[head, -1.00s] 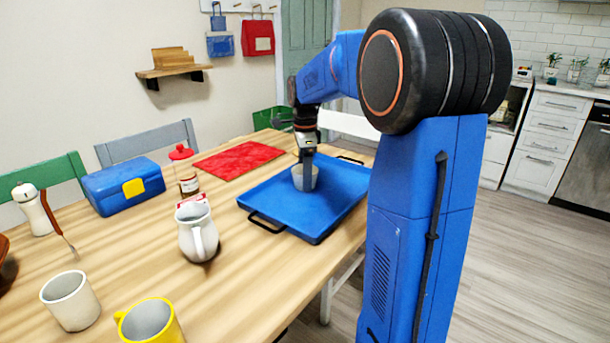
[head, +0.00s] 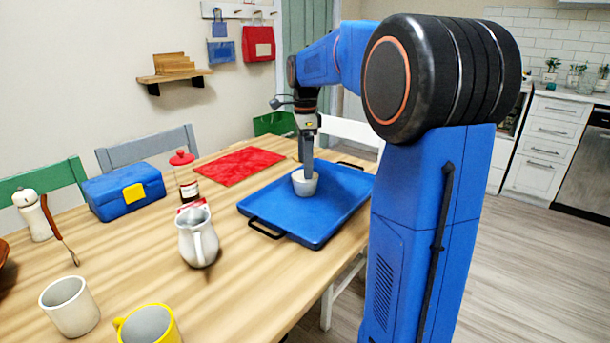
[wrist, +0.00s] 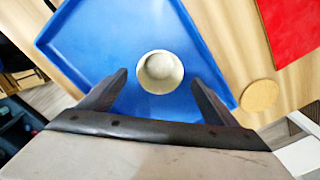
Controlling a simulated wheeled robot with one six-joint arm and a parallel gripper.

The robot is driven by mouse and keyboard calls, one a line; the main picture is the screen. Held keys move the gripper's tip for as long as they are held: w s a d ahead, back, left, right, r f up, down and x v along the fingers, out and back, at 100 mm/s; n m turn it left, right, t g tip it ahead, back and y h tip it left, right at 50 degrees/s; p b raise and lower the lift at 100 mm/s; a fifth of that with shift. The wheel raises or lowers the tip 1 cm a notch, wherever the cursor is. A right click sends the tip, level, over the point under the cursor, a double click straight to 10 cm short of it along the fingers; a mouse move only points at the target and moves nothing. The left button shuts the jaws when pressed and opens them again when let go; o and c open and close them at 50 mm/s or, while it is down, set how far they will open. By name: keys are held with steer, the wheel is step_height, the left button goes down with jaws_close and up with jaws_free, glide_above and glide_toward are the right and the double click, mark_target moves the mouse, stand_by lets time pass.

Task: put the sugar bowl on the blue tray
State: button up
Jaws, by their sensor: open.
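The sugar bowl, a small pale round bowl (head: 304,187), stands upright on the blue tray (head: 270,208). In the wrist view the bowl (wrist: 160,72) shows from above, with blue tray surface (wrist: 105,35) around it. My gripper (head: 308,172) points down at the bowl in the head view, and its fingers hide part of the rim. In the wrist view my gripper (wrist: 160,78) is open, with one finger on each side of the bowl and visible gaps between.
A white jug (head: 198,240) stands left of the tray. A red mat (head: 238,166), a red-lidded jar (head: 187,178) and a blue box (head: 124,190) are behind it. A pale mug (head: 70,308) and a yellow-rimmed mug (head: 150,328) stand at the front left. A round coaster (wrist: 259,95) lies beside the tray.

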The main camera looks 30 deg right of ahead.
steer(key=shift+r, duration=2.75)
steer(key=shift+s, duration=0.1)
